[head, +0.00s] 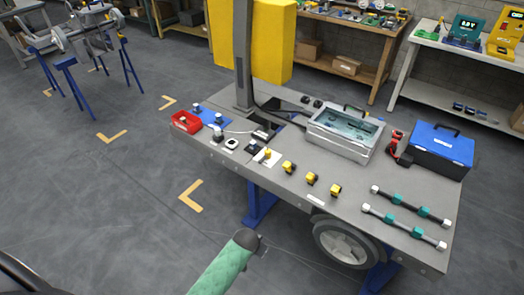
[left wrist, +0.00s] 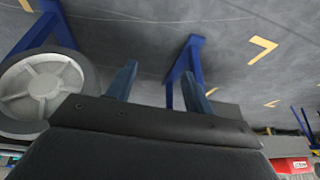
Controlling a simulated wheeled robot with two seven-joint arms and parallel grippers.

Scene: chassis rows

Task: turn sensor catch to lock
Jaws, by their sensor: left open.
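My left gripper (left wrist: 160,72) shows in the left wrist view with its two blue fingers apart and nothing between them. Floor, a blue leg and a wheel lie behind the fingers. In the head view a green link of my arm ends below the front edge of the bench (head: 365,211); the fingers cannot be made out there. A small yellow part on a white plate (head: 267,155) sits mid-bench, and yellow and black parts (head: 312,178) stand in a row to its right. I cannot tell which part is the sensor catch. My right gripper is not in view.
A red tray (head: 186,122) and a blue plate (head: 209,115) lie at the bench's left end. A clear-lidded grey case (head: 345,132) and a blue toolbox (head: 440,149) stand at the back right. Two rods (head: 404,226) lie front right. A dark post rises behind.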

